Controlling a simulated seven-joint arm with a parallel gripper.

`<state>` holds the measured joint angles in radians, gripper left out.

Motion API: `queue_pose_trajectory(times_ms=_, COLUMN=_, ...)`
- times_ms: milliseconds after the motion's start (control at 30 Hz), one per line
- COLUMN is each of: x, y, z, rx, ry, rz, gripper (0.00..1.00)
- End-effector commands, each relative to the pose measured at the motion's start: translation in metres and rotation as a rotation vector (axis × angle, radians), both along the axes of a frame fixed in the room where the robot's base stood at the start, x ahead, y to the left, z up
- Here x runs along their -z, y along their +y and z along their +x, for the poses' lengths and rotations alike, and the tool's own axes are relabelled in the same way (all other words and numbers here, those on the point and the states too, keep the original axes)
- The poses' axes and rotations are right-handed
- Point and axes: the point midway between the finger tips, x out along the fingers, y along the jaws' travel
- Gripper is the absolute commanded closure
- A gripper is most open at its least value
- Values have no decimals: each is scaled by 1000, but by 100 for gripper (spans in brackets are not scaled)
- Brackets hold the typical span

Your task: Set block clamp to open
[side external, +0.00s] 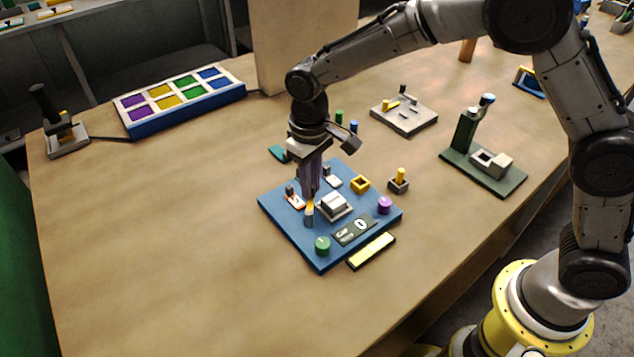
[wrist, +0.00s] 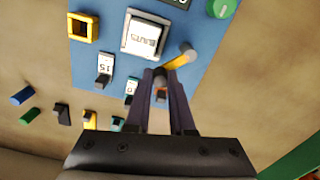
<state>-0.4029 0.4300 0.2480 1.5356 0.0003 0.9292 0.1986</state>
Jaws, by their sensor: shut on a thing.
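A blue board (side external: 285,222) lies on the table and carries a white block (side external: 335,203) in a pale seat; the block also shows in the wrist view (wrist: 145,38). Beside it is a lever with a yellow arm (wrist: 178,61) and a grey post (side external: 308,218), which appears to be the block clamp. The arm runs from the post down-left to my fingertips in the wrist view. My gripper (side external: 311,196) points down over the board, and its fingertips (wrist: 160,76) are shut on the lever's free end. The fingers partly hide that end. I cannot read a clamp position mark.
The board also bears a green knob (side external: 322,245), a purple knob (side external: 384,205), a yellow square frame (side external: 360,184), a dark label panel (side external: 354,230) and small cards with dark pegs. A green fixture (side external: 485,170) stands right. The left front table is clear.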

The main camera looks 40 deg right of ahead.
Motion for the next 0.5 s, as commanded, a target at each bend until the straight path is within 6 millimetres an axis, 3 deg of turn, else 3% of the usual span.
queue_pose_trajectory(times_ms=500, x=-2, y=19, z=11, rx=-476, ry=-5, rz=2, gripper=100)
